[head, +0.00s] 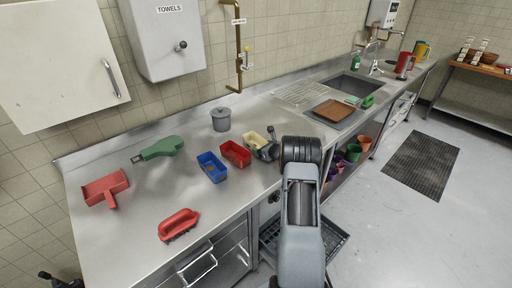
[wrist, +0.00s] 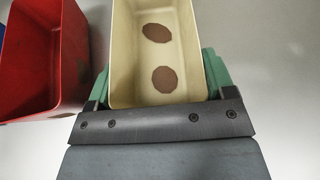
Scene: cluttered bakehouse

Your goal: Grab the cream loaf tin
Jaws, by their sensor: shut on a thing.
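The cream loaf tin (head: 254,140) stands on the steel counter, to the right of a red loaf tin (head: 235,154). In the wrist view the cream tin (wrist: 158,55) is seen from above, with two brown patches on its inner floor. My gripper (wrist: 157,95) is shut on the cream tin, with its green fingers at either side of the near end. In the head view my gripper (head: 268,148) is at the tin's right end and hides part of it. I cannot tell whether the tin is lifted.
The red tin (wrist: 40,60) is close on the left, with a blue loaf tin (head: 212,168) beyond it. A grey lidded pot (head: 221,119) stands behind. A green tool (head: 160,149), red dustpan (head: 106,188) and red brush (head: 178,224) lie left. A brown board (head: 333,111) lies near the sink.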

